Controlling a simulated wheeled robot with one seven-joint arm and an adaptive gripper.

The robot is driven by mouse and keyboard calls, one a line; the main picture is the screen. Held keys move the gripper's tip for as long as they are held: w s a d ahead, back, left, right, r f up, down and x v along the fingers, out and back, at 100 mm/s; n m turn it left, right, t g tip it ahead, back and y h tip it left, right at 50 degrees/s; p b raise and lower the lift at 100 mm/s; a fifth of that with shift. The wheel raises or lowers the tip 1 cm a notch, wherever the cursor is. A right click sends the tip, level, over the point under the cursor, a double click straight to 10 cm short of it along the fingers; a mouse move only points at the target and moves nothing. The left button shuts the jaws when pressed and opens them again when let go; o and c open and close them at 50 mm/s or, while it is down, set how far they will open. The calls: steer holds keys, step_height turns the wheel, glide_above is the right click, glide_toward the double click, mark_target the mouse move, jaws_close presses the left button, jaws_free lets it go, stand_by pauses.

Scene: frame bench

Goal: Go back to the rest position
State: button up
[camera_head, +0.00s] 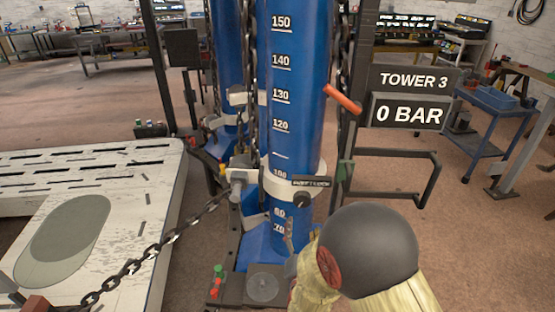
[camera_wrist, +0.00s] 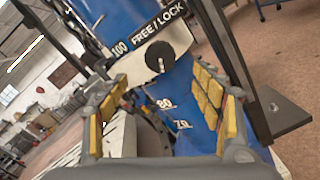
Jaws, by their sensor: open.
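My gripper (camera_wrist: 160,78) is open in the wrist view, its two yellow-padded fingers wide apart with nothing held between them. Past the fingertips is a black knob (camera_wrist: 160,57) on a white collar marked FREE/LOCK. The collar (camera_head: 282,184) rings a blue tower column (camera_head: 290,110) with a white number scale. In the head view my gripper is low at the column's front, beside its lower scale and below the knob (camera_head: 302,201), partly hidden by my arm. I cannot tell whether it touches anything.
An orange lever (camera_head: 342,98) sticks out right of the column. A chain (camera_head: 150,255) runs to a pale slotted platform (camera_head: 90,170) at left. A sign reads TOWER 3 (camera_head: 413,80), 0 BAR (camera_head: 408,115). A blue cart (camera_head: 495,98) stands at right. Brown floor between is open.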

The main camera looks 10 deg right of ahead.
steer(key=s+a+f+m+g+y, duration=0.1)
steer(key=s+a+f+m+g, duration=0.1)
steer(key=f+m+g, duration=0.3)
steer(key=s+a+f+m+y, duration=0.1)
steer(key=f+m+y, duration=0.15)
steer(key=f, duration=0.45)
steer(key=s+a+f+m+g+y, duration=0.1)
steer(key=s+a+f+m+g, duration=0.1)
steer(key=s+a+m+g, duration=0.35)
steer(key=s+d+r+m+g, duration=0.2)
steer(key=s+d+r+m, duration=0.1)
steer(key=s+r+m, duration=0.4)
steer(key=s+d+r+m+g, duration=0.3)
steer(key=s+r+m, duration=0.2)
steer(key=s+r, duration=0.4)
steer(key=s+d+r+m+t, duration=0.1)
steer(key=d+r, duration=0.1)
steer(key=r, duration=0.5)
steer(key=s+d+r+m+t, duration=0.1)
steer(key=s+d+r+t, duration=0.1)
steer(key=r, duration=0.5)
steer(key=shift+s+d+r+h, duration=0.2)
steer(key=shift+d+h, duration=0.15)
steer(key=shift+d, duration=0.2)
